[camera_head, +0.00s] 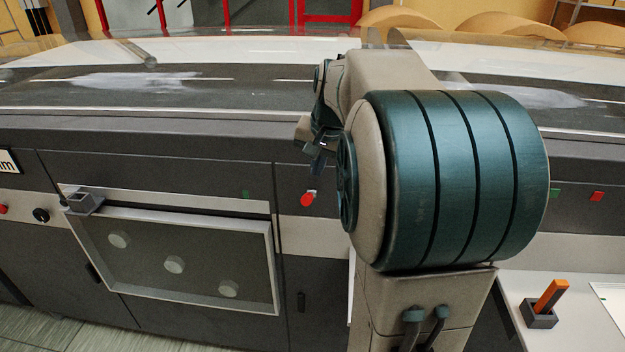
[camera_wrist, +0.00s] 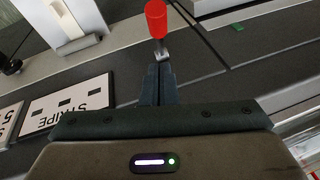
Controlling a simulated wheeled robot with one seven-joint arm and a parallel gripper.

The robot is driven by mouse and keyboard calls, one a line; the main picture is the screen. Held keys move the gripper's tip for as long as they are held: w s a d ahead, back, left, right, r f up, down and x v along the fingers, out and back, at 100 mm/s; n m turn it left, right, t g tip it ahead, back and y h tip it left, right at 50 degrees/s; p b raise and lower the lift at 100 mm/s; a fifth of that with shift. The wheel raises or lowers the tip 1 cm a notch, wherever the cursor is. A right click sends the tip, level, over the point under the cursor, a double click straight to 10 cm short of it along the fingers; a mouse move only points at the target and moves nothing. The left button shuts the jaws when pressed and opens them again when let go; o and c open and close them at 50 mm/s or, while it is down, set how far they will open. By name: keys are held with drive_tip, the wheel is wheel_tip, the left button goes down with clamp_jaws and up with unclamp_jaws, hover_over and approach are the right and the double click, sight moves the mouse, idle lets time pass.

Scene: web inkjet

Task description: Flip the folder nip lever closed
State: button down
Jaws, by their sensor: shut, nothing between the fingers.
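A red-capped lever (camera_wrist: 156,20) with a short metal stem stands out from the dark machine panel in the wrist view. A red knob (camera_head: 307,199) on the panel in the head view looks like the same part. My gripper (camera_wrist: 158,69) is shut and empty, with its fingertips close to the lever's metal base; I cannot tell whether they touch it. In the head view my gripper (camera_head: 318,160) is small and partly hidden by my arm, just above and right of the red knob.
A framed window panel (camera_head: 190,255) with round knobs is left of the red knob. An orange piece (camera_head: 552,295) stands in a dark holder on a pale surface at right. White signs, one reading STRIPE (camera_wrist: 75,106), lie left of my fingers.

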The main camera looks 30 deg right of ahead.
sight(312, 197)
drive_tip(key=a+f, duration=0.1)
drive_tip(key=s+a+f, duration=0.1)
drive_tip(key=f, duration=0.1)
drive_tip(key=shift+f, duration=0.2)
idle(0.4)
